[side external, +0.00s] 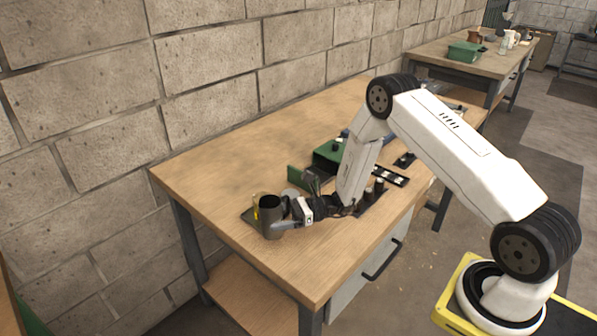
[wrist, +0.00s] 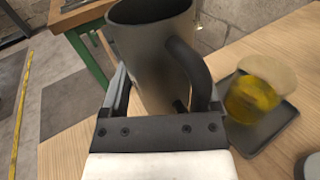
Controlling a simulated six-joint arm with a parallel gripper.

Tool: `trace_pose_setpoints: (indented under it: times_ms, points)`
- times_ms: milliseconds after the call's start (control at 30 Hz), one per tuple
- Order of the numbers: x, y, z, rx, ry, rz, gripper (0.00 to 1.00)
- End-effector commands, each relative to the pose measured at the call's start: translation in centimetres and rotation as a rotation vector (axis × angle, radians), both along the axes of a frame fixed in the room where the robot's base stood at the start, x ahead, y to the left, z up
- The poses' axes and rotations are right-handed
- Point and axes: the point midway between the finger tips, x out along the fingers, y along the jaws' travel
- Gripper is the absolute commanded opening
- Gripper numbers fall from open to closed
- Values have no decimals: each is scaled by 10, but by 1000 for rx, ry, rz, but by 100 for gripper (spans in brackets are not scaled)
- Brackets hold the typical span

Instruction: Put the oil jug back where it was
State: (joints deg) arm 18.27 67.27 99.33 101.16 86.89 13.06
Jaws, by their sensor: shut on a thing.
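The oil jug (side external: 270,217) is a dark grey, open-topped jug with a side handle. It stands out near the left part of the bench, beside a small dark tray (side external: 247,214). My gripper (side external: 297,211) is shut on the jug, with its fingers at the handle side. In the wrist view the jug (wrist: 150,50) fills the upper middle, its handle between my fingers (wrist: 163,98). The jug looks roughly upright in the side view. I cannot tell whether its base touches the bench.
A green box (side external: 328,156) and a green panel (side external: 299,178) stand behind my forearm. Dark holders with small parts (side external: 389,175) lie to the right. Bare wood (side external: 215,165) is free at the back left. The bench's front edge is close to the jug.

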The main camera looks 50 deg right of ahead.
Motion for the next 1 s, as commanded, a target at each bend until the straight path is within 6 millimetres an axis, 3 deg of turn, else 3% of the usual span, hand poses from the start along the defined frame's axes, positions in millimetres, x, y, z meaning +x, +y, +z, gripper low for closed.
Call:
trace_pose_setpoints:
  times_ms: [267,600,1000]
  points:
    - [-36,-21,15,-17,8,8,1]
    - [-113,-44,45,-29,16,35,1]
    - [-197,-42,85,-5,6,66,1]
